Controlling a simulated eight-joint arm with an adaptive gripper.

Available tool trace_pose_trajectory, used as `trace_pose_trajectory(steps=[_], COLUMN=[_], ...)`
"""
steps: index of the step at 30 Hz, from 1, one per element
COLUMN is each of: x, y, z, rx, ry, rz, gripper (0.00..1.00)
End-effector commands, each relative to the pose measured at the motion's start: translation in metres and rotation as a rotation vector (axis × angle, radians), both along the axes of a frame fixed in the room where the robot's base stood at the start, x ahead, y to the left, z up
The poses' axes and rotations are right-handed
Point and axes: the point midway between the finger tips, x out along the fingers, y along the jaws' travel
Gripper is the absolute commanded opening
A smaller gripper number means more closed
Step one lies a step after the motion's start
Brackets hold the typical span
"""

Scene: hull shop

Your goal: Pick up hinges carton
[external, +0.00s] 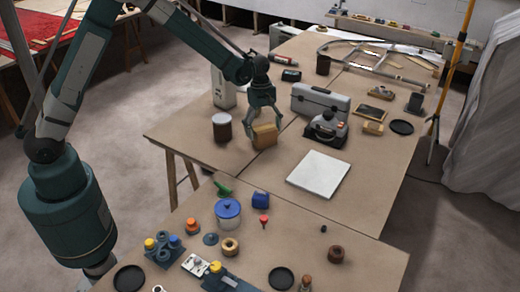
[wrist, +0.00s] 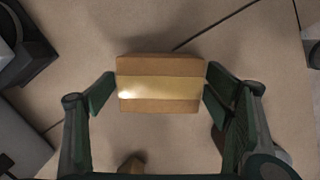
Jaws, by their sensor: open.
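The hinges carton (external: 265,136) is a small brown box standing on the far table, left of the middle. In the wrist view the carton (wrist: 160,84) shows a pale shiny band across its face, and no lettering can be read. My gripper (external: 262,124) is at the carton from above. In the wrist view my gripper (wrist: 160,88) is open, with one finger on each side of the carton. The fingertips are very close to its sides, and I cannot tell whether they touch.
A dark can with a pale lid (external: 222,128) stands just left of the carton. A white box (external: 223,88), a grey toolbox (external: 320,103) and a dark device with a handle (external: 327,131) stand behind and to the right. A white panel (external: 318,174) lies in front right.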

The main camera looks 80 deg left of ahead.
Motion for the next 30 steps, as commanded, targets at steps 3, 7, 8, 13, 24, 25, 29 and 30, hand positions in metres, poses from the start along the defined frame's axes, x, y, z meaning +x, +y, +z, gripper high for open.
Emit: trace_pose_trajectory(steps=[3,7,8,13,24,25,29,30], x=[0.001,0.001,0.001,0.001,0.001,0.001,0.001,0.001], y=[-0.002,-0.003,-0.003,-0.003,-0.003,-0.003,-0.003,-0.003], z=[-0.013,-0.018,-0.019,-0.018,-0.018,-0.018,-0.018,-0.018], rx=[0.0,0.0,0.0,0.0,0.0,0.0,0.0,0.0], ry=[0.0,0.0,0.0,0.0,0.0,0.0,0.0,0.0], rz=[0.0,0.0,0.0,0.0,0.0,0.0,0.0,0.0], gripper=[0.78,0.78,0.78,0.78,0.75,0.71,0.54,0.49])
